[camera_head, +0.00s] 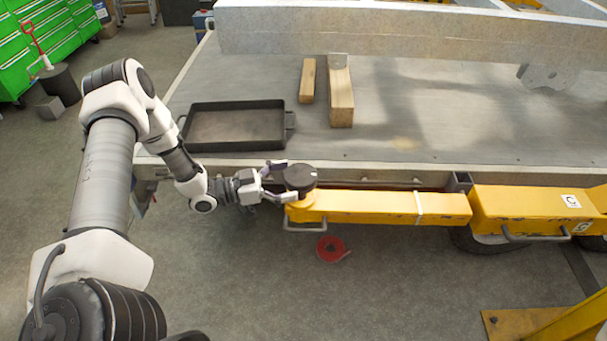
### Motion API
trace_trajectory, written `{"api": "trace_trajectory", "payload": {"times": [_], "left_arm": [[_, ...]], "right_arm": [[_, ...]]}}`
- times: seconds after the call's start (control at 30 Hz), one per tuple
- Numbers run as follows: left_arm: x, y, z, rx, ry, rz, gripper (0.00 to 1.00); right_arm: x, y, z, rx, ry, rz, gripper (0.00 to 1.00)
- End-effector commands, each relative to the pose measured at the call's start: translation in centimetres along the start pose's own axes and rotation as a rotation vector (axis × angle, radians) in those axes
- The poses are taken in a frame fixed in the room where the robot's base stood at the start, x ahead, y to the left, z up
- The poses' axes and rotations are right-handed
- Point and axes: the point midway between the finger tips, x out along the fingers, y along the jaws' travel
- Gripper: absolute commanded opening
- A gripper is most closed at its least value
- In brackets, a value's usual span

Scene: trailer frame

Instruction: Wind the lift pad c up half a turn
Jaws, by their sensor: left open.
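The lift pad c (300,175) is a dark round pad on a threaded-looking seat at the left end of a yellow lift arm (385,206). The arm runs right to a yellow housing (530,210) that carries a white label with a C. My left gripper (285,181) reaches in from the left at the pad. Its two fingers are apart, one on the far side and one on the near side of the pad. I cannot tell whether they touch it. My right gripper is not in view.
A grey table (420,130) edge lies just behind the lift arm. On it are a black tray (235,125), two wooden blocks (341,95) and a grey beam (400,32). A yellow post (560,322) stands at lower right.

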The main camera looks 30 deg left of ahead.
Motion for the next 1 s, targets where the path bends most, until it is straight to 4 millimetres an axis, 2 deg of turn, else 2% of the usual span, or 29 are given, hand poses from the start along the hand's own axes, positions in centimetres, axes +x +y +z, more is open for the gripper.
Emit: {"api": "trace_trajectory", "payload": {"times": [0.1,0.2,0.43,0.47,0.5,0.57,0.6,1.0], "left_arm": [[2.1,0.1,0.0,0.001,-0.002,0.003,1.00],[2.9,0.0,0.1,0.000,-0.003,0.001,1.00],[3.1,0.0,0.0,-0.001,-0.002,-0.001,1.00],[3.1,0.0,0.0,-0.001,-0.002,-0.001,0.93],[3.1,0.0,0.0,-0.001,-0.002,-0.001,0.79],[3.1,0.0,0.0,-0.001,-0.002,-0.001,0.57],[3.1,0.0,0.0,-0.001,-0.002,-0.001,0.52],[3.1,0.1,0.0,-0.003,0.002,-0.036,0.52]], "right_arm": [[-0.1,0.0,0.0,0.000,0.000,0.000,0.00],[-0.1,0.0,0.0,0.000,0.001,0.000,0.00],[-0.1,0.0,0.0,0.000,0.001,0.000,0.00],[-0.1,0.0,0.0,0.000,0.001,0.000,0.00],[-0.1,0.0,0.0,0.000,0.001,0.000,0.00],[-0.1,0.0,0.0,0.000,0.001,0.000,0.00],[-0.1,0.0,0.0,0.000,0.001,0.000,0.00],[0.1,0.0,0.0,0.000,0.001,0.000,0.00]]}}
